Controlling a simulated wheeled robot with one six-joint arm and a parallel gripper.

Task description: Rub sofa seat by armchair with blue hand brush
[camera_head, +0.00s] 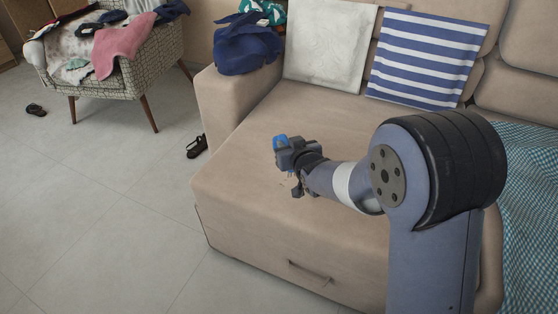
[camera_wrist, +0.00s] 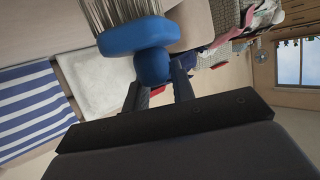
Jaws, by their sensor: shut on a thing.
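My gripper (camera_head: 291,168) is shut on the blue hand brush (camera_head: 280,141), over the front left part of the beige sofa seat (camera_head: 245,150). In the wrist view the brush (camera_wrist: 138,37) shows its blue body and pale bristles, with its rounded blue end between the fingers of my gripper (camera_wrist: 160,85). I cannot tell whether the bristles touch the seat. Some small dark specks lie on the seat beside the gripper. The armchair (camera_head: 112,84), patterned and heaped with clothes, stands at the upper left, beyond the sofa's left armrest.
A white cushion (camera_head: 330,45) and a blue-striped cushion (camera_head: 425,58) lean on the sofa back. Dark blue cloth (camera_head: 247,45) lies on the left armrest. A checked teal cloth (camera_head: 530,190) covers the right side. Dark shoes (camera_head: 197,146) lie on the floor. Floor at left is mostly clear.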

